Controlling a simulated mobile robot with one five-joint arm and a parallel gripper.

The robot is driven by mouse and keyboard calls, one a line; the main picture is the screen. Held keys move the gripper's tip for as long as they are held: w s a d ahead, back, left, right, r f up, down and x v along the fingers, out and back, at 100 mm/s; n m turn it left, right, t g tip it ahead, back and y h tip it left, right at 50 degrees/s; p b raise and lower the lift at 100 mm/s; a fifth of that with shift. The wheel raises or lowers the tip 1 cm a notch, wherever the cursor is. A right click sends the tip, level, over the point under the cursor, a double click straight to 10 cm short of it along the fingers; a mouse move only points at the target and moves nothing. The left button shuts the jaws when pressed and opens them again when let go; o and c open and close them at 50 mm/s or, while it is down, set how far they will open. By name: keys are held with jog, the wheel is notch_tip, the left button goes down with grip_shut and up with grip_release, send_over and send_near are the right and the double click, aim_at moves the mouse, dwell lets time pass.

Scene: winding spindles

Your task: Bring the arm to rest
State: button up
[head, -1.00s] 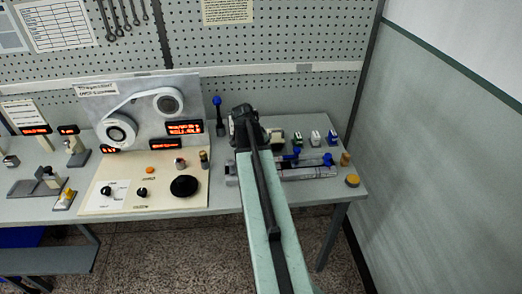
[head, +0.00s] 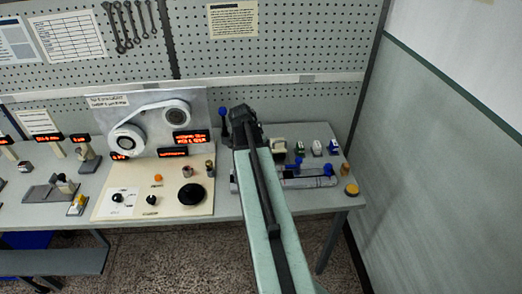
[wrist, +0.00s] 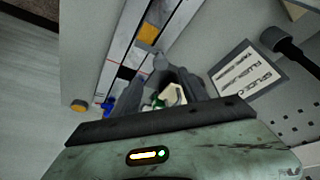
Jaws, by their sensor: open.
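My arm (head: 262,190) reaches from the bottom of the head view over the bench, and its dark far end stands in front of the pegboard. The gripper itself is not clear there. In the wrist view my gripper (wrist: 172,84) shows two dark fingers set apart above the bench. A cream block (wrist: 174,95) with a green mark shows between or beyond the fingers. I see no contact with it, and its lower part is hidden by my wrist housing.
A winding panel (head: 150,125) with a belt, two wheels and red displays stands left of my arm. A grey rail fixture (head: 305,183) with blue knobs lies right of it. Several small blocks stand behind the fixture. A yellow cap (head: 351,189) sits near the bench's right edge.

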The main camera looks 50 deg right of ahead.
jog(key=shift+f, duration=0.1)
jog(key=w+a+f+n, duration=0.1)
jog(key=w+a, duration=0.2)
jog(key=a, duration=0.5)
jog(key=w+a+n+t+y+b, duration=0.1)
jog(key=w+a+n, duration=0.1)
jog(key=a, duration=0.6)
jog(key=w+a+f+n+b, duration=0.1)
jog(key=w+a, duration=0.3)
jog(key=a, duration=0.5)
jog(key=shift+w+f+n, duration=0.2)
jog(key=shift+f+n, duration=0.15)
jog(key=shift+n, duration=0.35)
jog(key=s+a+f+n+y, duration=0.1)
jog(key=s+a+n, duration=0.2)
jog(key=a+n, duration=0.3)
jog(key=s+a+n+g+y, duration=0.1)
jog(key=s+a+n, duration=0.3)
jog(key=a, duration=0.8)
jog(key=shift+f+n+y+b, duration=0.35)
jog(key=shift+n+y, duration=0.45)
jog(key=shift+n, duration=0.1)
